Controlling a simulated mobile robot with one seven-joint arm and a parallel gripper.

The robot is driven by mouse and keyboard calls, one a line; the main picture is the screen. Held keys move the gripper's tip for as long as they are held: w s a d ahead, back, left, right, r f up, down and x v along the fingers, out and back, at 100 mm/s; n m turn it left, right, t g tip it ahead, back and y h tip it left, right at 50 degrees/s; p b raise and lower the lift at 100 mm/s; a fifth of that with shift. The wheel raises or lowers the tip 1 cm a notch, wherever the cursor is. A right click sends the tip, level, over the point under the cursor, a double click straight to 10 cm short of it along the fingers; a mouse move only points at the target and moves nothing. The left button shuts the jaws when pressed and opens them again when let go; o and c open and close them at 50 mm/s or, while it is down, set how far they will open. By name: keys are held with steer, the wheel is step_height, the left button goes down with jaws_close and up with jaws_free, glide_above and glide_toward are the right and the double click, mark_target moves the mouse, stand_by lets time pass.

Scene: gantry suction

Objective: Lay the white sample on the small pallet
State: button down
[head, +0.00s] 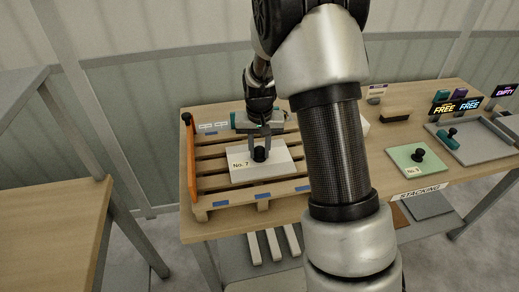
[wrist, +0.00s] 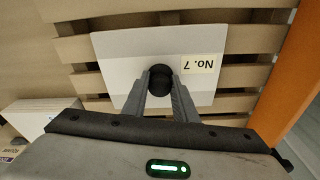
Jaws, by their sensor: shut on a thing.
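The white sample (head: 275,163) is a flat white plate with a "No. 7" label and a black knob in its middle. It is over the slats of the small wooden pallet (head: 262,204) in the head view. The sample also shows in the wrist view (wrist: 120,45), with the pallet slats (wrist: 260,76) around it. Whether it touches the slats I cannot tell. My gripper (head: 260,152) comes from above and is shut on the black knob. Its two fingers flank the knob in the wrist view (wrist: 161,88).
An orange board (head: 189,165) stands along the pallet's left side. A green plate (head: 411,161) marked "No. 5" and a grey tray (head: 483,153) lie to the right. A black-topped block (head: 395,116) stands behind. Another table (head: 50,200) is at left.

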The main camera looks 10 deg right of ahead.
steer(key=shift+f, duration=0.2)
steer(key=c, duration=1.4)
jaws_free()
steer(key=shift+o, duration=0.2)
